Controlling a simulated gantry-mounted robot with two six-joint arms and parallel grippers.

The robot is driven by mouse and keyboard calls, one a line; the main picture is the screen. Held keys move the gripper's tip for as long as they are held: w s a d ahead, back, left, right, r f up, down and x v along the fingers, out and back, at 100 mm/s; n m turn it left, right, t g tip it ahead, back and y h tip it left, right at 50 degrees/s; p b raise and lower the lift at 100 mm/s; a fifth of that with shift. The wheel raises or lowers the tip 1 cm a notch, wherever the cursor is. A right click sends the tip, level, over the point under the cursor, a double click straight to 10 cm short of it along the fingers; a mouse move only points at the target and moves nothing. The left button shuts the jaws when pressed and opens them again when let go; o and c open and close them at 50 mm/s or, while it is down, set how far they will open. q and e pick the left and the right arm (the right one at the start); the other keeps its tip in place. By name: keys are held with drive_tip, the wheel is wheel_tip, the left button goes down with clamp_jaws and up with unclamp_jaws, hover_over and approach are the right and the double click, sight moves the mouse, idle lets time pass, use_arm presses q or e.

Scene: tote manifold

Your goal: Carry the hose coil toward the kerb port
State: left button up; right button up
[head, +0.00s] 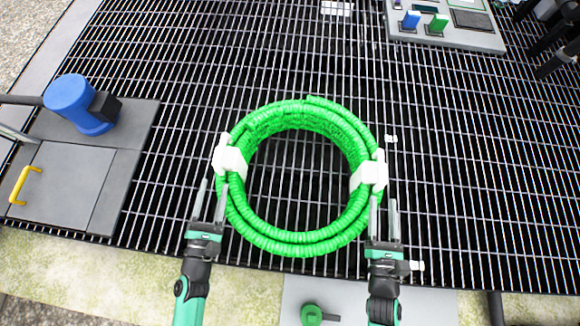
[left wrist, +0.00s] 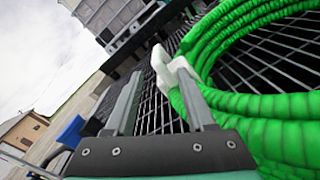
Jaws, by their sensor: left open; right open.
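The green hose coil (head: 295,243) lies on the dark grating, with a white strap on its left side (head: 229,160) and another on its right side (head: 369,174). My left gripper (head: 212,187) is open and empty at the coil's left edge, just below the left strap. In the left wrist view its right finger is close to that strap (left wrist: 165,72) and the coil (left wrist: 245,105); contact is unclear. My right gripper (head: 384,202) is open and empty at the coil's right edge, just below the right strap. I cannot tell which fitting is the kerb port.
A green round fitting (head: 312,315) sits on a pale plate (head: 355,297) at the front. A blue cylinder (head: 72,98) and a yellow handle (head: 20,184) are on grey plates at left. A panel (head: 470,33) with blue and green blocks stands back right. Grating right of the coil is mostly clear.

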sight(221, 149)
use_arm(q)
drive_tip(key=shift+w+a+r, duration=0.15)
drive_tip(key=shift+a+r, duration=0.05)
drive_tip(key=shift+a, duration=0.1)
use_arm(e)
drive_tip(key=shift+w+a+r, duration=0.15)
drive_tip(key=shift+a, duration=0.15)
use_arm(q)
drive_tip(key=shift+d, duration=0.1)
use_arm(e)
drive_tip(key=shift+d, duration=0.15)
use_arm(q)
drive_tip(key=shift+w+d+f, duration=0.1)
drive_tip(key=shift+w, duration=0.1)
use_arm(e)
drive_tip(key=shift+w, duration=0.2)
use_arm(q)
drive_tip(key=w, duration=1.1)
drive_tip(key=shift+w, duration=0.1)
use_arm(e)
drive_tip(key=w, duration=1.1)
use_arm(q)
clamp_jaws()
use_arm(e)
clamp_jaws()
drive_tip(key=shift+d, duration=0.1)
